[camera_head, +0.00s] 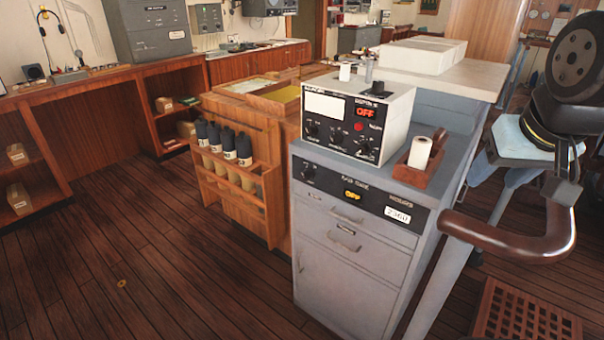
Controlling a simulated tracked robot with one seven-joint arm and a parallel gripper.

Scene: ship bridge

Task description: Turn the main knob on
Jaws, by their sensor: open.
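A grey cabinet (345,245) stands right of centre. Its black panel has a dark knob (309,172) at the left, a yellow OFF display (354,194) in the middle and a "2360" readout (398,215) at the right. A white instrument box (356,105) sits on top, with a red OFF display (366,112) and several black knobs along its lower front, one at the left (311,128) and one at the right (365,148). The labels are too small to tell which knob is the main one. My gripper is not in view.
A brown handrail (515,247) and a black round device (574,60) stand at the right. A wooden holder with a paper roll (420,152) is beside the box. A wooden rack (235,180) holds several dark-capped bottles left of the cabinet.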

